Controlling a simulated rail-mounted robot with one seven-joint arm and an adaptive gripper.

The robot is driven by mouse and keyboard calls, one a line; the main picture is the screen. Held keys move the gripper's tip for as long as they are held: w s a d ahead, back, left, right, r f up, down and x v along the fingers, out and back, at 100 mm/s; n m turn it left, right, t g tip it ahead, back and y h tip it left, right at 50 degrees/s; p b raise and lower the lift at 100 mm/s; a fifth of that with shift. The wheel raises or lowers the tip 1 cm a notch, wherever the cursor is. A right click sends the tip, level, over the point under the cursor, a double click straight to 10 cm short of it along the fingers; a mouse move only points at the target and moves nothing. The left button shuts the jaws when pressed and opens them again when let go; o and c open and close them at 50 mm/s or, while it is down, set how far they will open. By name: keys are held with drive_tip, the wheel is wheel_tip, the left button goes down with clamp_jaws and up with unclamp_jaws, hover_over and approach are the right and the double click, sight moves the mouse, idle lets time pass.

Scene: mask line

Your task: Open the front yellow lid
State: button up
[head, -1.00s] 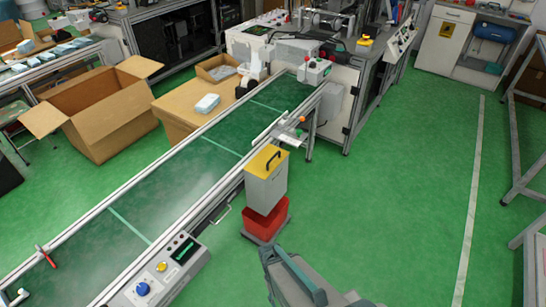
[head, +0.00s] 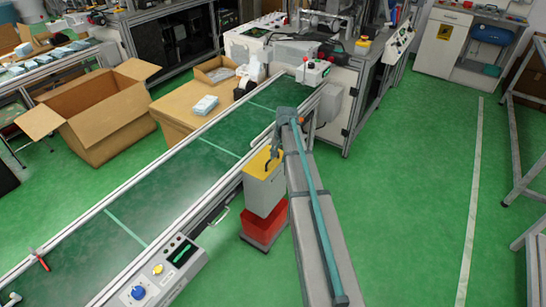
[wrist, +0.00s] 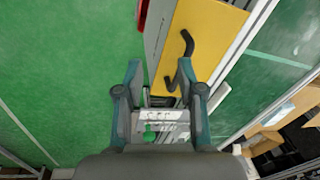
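The yellow lid (head: 256,166) is on top of a grey bin (head: 264,192) beside the conveyor, and it looks closed. Its black handle (head: 270,158) stands up from it. In the wrist view the yellow lid (wrist: 212,38) fills the upper middle, with the bent black handle (wrist: 187,43) near its left edge. My gripper (wrist: 159,66) is open and empty, its two fingers spread. The handle is ahead of the right fingertip in that view; I cannot tell whether they touch. In the head view my gripper (head: 280,135) is over the bin's far right side, partly hidden by my arm.
A red container (head: 265,225) sits under the grey bin. The conveyor (head: 165,190) runs along the bin's left, with a control box (head: 160,270) at the near end. A machine (head: 345,95) stands behind. Green floor is free to the right.

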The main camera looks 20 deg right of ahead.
drive_tip(key=w+d+r+m, duration=0.2)
drive_tip(key=w+r, duration=0.4)
drive_tip(key=shift+m, duration=0.7)
drive_tip(key=f, duration=0.4)
drive_tip(key=a+f+p, duration=0.1)
drive_tip(key=f, duration=0.2)
drive_tip(key=f+p, duration=0.1)
drive_tip(key=f, duration=0.3)
drive_tip(key=shift+w+a+f, duration=0.15)
drive_tip(key=shift+w+f, duration=0.15)
drive_tip(key=shift+w, duration=0.05)
clamp_jaws()
